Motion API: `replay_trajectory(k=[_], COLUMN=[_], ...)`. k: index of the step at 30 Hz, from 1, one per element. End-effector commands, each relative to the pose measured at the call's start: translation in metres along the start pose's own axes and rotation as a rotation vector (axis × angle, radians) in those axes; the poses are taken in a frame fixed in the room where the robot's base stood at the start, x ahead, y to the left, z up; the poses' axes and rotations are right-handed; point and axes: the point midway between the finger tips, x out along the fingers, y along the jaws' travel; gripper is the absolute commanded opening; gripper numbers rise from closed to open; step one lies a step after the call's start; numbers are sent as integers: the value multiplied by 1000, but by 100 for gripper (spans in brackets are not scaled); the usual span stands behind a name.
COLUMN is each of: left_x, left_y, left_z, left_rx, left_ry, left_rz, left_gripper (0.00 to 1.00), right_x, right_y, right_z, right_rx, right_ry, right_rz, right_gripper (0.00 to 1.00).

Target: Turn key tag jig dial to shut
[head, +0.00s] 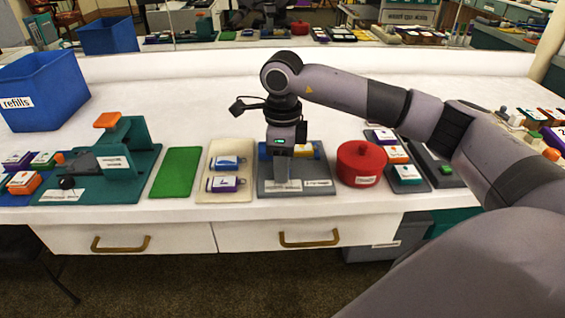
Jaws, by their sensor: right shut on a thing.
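The jig with a grey base (262,188) sits in the middle of the counter, with a blue part and a yellow-topped piece (303,149) at its back. I take it to be the key tag jig; the small label (318,183) on its front is too small to read surely. My right gripper (283,184) points straight down over the front of the base, shut at the dial. The gripper hides the dial, so its setting cannot be seen. My left gripper is not in view.
Left of the jig are a cream tray (218,158) with two tags, a green mat (176,172) and a teal press (133,160) with an orange handle. A red round pot (360,164) stands close on the right. A blue refills bin (42,90) stands far left. The counter behind is clear.

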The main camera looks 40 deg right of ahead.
Motion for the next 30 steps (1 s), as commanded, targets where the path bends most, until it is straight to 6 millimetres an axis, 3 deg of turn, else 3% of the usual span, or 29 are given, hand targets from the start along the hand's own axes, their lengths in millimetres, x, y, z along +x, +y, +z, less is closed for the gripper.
replay_trajectory(k=[12, 30], left_x=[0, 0], left_y=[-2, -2], left_z=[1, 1], left_rx=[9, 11], left_ry=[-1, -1], left_rz=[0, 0], left_gripper=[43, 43], right_x=[-2, -2], right_y=[-1, -1], right_z=[1, 1], right_rx=[-222, -265], right_ry=[-5, -5], right_rz=[-4, -4], right_gripper=[3, 3])
